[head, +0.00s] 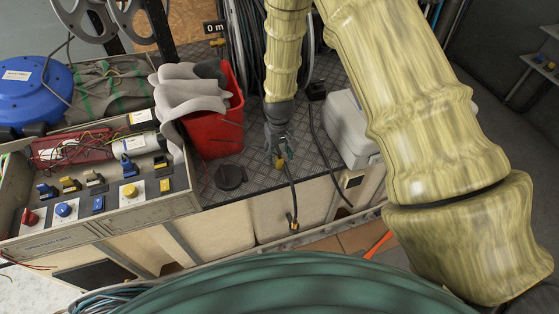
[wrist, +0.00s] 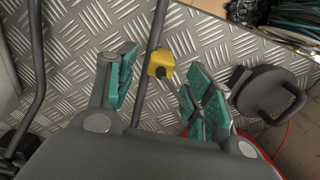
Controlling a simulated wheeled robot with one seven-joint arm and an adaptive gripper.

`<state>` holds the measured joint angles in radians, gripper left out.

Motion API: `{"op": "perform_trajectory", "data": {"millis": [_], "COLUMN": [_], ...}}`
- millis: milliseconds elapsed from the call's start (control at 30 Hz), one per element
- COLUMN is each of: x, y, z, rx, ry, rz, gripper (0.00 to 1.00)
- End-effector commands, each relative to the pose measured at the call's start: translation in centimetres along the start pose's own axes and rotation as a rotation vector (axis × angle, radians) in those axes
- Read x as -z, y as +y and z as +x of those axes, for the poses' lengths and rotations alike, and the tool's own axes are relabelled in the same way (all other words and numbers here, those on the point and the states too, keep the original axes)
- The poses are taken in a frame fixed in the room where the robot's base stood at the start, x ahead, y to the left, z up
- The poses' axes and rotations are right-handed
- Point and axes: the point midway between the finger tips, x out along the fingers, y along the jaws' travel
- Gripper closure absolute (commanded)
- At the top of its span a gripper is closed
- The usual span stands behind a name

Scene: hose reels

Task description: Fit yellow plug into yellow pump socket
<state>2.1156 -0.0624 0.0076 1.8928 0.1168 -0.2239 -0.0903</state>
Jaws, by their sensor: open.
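A yellow plug (wrist: 161,64) on a dark cable lies over the metal tread plate in the wrist view. It also shows small under my gripper in the head view (head: 280,163). My gripper (wrist: 160,88) is open with green finger pads, the plug lying between and just beyond the fingertips; I cannot tell whether they touch. In the head view my gripper (head: 279,148) points down over the plate. A panel at left carries a round yellow socket (head: 129,192) on a white plate, with a blue one (head: 65,209) and a red one (head: 30,216). Which is the pump socket is not labelled legibly.
A red bin (head: 217,125) with grey gloves (head: 187,92) stands between the panel and my gripper. A black round lid (head: 231,177) lies near the plate's front edge. A white box (head: 351,130) stands at right. The cable hangs over the front edge.

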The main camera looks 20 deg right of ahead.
Motion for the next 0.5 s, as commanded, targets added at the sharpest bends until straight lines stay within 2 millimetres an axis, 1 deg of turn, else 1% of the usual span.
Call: {"op": "perform_trajectory", "data": {"millis": [100,233,500], "x": [-0.1,-0.1,0.0], "y": [0.0,0.0,0.0], "z": [1.1,1.9,2.3], "rx": [0.000,0.000,0.000], "ry": [-0.001,-0.001,0.001], "rz": [-0.001,-0.001,-0.001], "gripper": [0.48,0.48,0.48]}}
